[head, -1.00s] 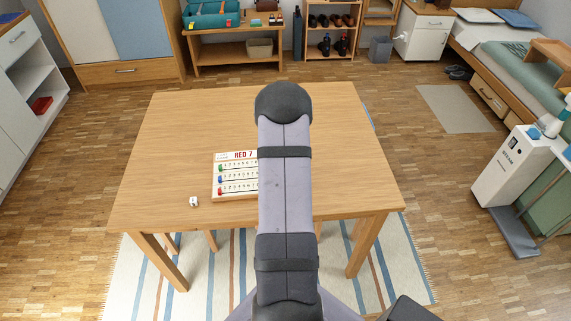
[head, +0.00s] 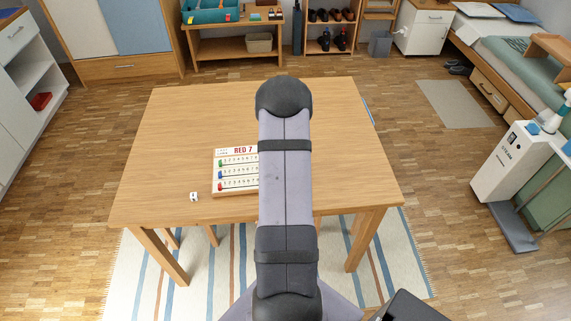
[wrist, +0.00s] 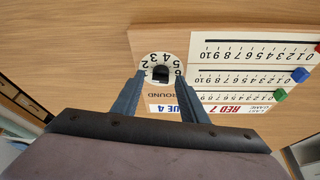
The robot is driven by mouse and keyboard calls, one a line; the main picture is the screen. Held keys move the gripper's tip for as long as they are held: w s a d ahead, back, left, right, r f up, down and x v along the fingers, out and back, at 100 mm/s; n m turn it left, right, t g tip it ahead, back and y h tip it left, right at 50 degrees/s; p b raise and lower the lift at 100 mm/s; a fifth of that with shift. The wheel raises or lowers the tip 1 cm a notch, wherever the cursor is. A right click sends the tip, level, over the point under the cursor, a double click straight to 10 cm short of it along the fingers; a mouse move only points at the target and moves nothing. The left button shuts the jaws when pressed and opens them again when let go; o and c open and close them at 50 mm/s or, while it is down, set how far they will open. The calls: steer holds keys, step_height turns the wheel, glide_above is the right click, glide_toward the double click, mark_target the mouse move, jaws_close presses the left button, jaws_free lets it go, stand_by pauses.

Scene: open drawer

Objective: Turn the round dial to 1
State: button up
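The round dial (wrist: 149,64) is white with black numbers and a dark knob (wrist: 160,74) at its middle. In the wrist view it sits on the wooden board (wrist: 174,47), with 2, 3, 4, 5 and 6 readable around its rim; where the knob points I cannot tell. My gripper (wrist: 160,80) is open, one finger on each side of the knob, with a gap seen to each side. Whether the fingertips are down at the knob's height is unclear. In the head view my arm hides the dial and my gripper; the board's left part (head: 235,190) shows.
The board has rows of numbers with red, blue and green pegs and "RED 7" and "BLUE 4" cards. A small white die (head: 194,196) lies left of it on the table (head: 180,130). The table around the board is otherwise clear.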

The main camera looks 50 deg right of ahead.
steer(key=shift+r, duration=0.1)
steer(key=b+v, duration=0.1)
steer(key=v, duration=0.6)
steer(key=b, duration=0.3)
steer(key=shift+f+b, duration=0.25)
steer(key=shift+b, duration=0.05)
steer(key=shift+r+b, duration=0.1)
steer(key=shift+b, duration=0.2)
steer(key=shift+p+x, duration=0.8)
steer(key=shift+x, duration=2.7)
jaws_close()
